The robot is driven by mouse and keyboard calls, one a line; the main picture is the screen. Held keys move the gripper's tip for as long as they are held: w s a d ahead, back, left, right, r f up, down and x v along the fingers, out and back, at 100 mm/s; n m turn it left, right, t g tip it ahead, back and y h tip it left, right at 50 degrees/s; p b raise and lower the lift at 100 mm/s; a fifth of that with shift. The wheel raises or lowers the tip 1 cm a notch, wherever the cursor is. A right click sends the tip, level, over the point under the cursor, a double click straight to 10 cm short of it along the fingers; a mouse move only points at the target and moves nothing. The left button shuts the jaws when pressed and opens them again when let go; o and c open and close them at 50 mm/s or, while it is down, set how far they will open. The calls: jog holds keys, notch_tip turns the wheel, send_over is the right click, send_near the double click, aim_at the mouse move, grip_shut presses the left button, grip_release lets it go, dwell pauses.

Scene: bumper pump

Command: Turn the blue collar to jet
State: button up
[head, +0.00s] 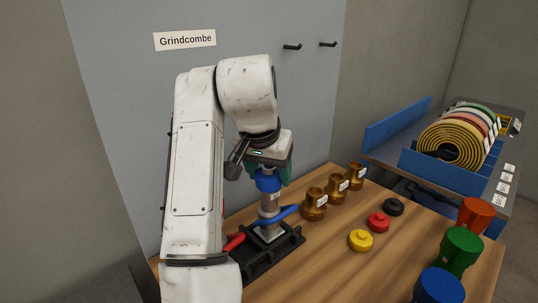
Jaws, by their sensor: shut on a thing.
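The blue collar (268,183) sits at the top of an upright grey nozzle (269,206), which stands on a black base (275,250) on the wooden bench. My gripper (267,172) comes down from above and is shut on the blue collar. The fingertips are partly hidden by the gripper body and small in the picture. A blue lever (284,213) sticks out beside the nozzle's lower part, and a red handle (234,242) lies to the left on the base. The collar's markings are too small to read.
Several brass fittings (314,204) stand right of the nozzle. Yellow (361,240), red (378,222) and black (393,207) caps lie nearby. Green (458,250), orange (474,214) and blue (438,287) containers stand at the right. A hose rack (452,172) stands behind.

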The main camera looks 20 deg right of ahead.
jog(key=m+g+h+p, duration=0.1)
jog(key=m+p, duration=0.1)
jog(key=m, duration=0.1)
jog(key=shift+r+p, duration=0.15)
jog(key=shift+p, duration=0.2)
jog(key=shift+m+g+p, duration=0.4)
jog(key=shift+m+p, duration=0.25)
jog(key=shift+m, duration=0.65)
jog(key=o, duration=1)
jog(key=p+v, duration=0.1)
jog(key=v, duration=0.9)
jog(key=shift+a+r, duration=0.15)
jog(key=shift+a, duration=0.15)
